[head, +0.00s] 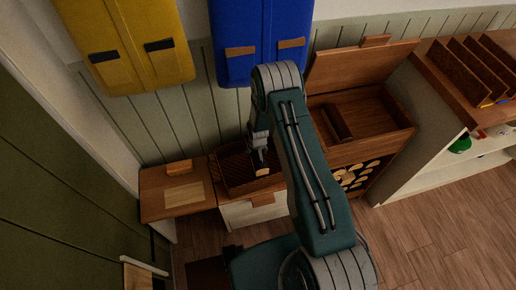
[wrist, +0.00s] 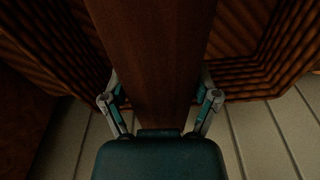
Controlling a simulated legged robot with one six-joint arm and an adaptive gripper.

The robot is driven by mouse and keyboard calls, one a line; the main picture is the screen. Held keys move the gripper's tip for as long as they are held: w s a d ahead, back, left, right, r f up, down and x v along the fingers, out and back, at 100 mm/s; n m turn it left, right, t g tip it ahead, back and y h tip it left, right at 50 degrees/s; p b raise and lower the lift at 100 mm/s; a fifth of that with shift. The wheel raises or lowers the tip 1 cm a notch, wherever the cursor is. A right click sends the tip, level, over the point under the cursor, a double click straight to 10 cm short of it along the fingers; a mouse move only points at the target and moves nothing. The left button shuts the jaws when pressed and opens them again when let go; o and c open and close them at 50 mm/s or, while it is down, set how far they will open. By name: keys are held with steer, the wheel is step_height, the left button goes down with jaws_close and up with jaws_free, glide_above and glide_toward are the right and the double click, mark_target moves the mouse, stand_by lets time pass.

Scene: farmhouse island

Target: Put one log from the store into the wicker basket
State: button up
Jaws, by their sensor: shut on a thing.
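My gripper (head: 259,150) is shut on a brown log (wrist: 155,55), with one finger on each side of it in the wrist view. The log's pale end (head: 262,172) shows below the fingers in the head view. The dark ribbed wicker basket (head: 229,172) stands on a low cabinet, and the log is over or inside its right part; I cannot tell if it touches the bottom. The basket's ribbed wall (wrist: 262,75) spreads around the log in the wrist view. The wooden store (head: 375,146) stands right of my arm with its lid up and a dark log (head: 336,122) inside.
A wooden top with a pale panel (head: 184,194) lies left of the basket. Several pale log ends (head: 350,178) show in the store's front. A yellow case (head: 128,45) and a blue case (head: 260,35) hang on the wall behind. Floor at the right is clear.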

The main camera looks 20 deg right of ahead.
mark_target(257, 153)
steer(key=shift+a+f, duration=0.35)
steer(key=shift+f, duration=0.15)
steer(key=shift+d, duration=0.25)
steer(key=o, duration=1.2)
steer(key=shift+d, duration=0.15)
steer(key=shift+c, duration=0.2)
steer(key=shift+a, duration=0.2)
steer(key=r, duration=0.4)
steer(key=s+r, duration=0.1)
steer(key=r, duration=0.7)
steer(key=shift+s, duration=0.15)
steer(key=shift+f, duration=0.1)
